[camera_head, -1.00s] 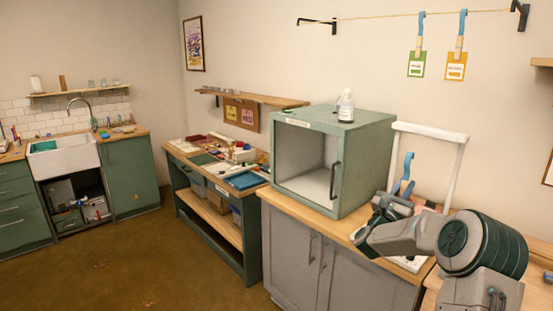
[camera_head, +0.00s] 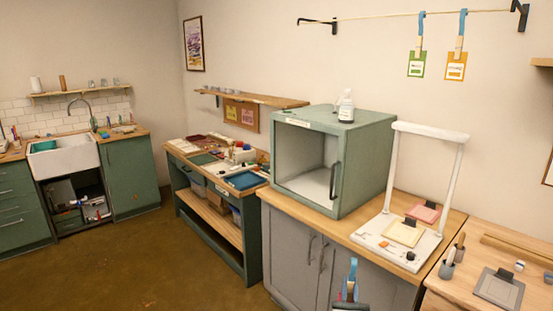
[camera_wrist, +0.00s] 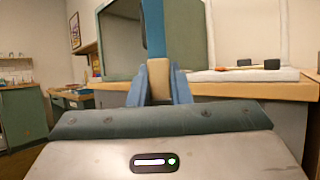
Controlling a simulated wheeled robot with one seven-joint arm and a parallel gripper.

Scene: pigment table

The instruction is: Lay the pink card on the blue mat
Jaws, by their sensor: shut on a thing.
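My gripper (camera_head: 350,287) is low at the bottom edge of the head view, in front of the grey cabinet. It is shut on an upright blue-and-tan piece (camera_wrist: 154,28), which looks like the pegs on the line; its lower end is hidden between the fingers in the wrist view. A pink card (camera_head: 428,211) with a dark block at its edge lies at the back of the white stand, away from my gripper. A flat blue piece (camera_head: 244,180), perhaps the blue mat, lies on the green table; I cannot tell if it is a mat or tray.
A cream card (camera_head: 403,233) lies on the white stand (camera_head: 375,241). A green box (camera_head: 360,160) with an open front stands on the left of the wooden counter (camera_head: 330,221). A grey plate (camera_head: 497,288) lies at right. Green and yellow cards hang above. The floor is clear.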

